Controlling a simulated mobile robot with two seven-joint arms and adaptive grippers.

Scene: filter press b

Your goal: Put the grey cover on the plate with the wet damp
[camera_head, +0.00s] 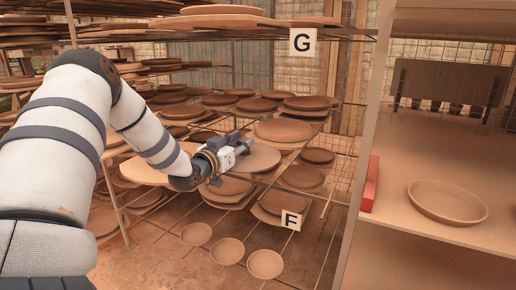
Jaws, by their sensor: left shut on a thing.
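My left arm comes in from the left, and its gripper (243,146) is over the middle of the drying rack. It is shut on the near-left edge of a round, flat grey-brown disc (262,158), which looks like the grey cover. The disc is roughly level; I cannot tell whether it touches anything below. Brown clay plates lie around it, one (284,130) just behind and to the right, another (228,186) below. I cannot tell which plate has the wet damp. My right gripper is not in view.
Wire rack shelves hold many clay plates, with labels G (303,42) and F (291,220). Several small bowls (265,264) stand low in front. At right, a shelf unit (400,205) holds a shallow dish (447,202) and a red block (370,185). The rack's wires are close around my gripper.

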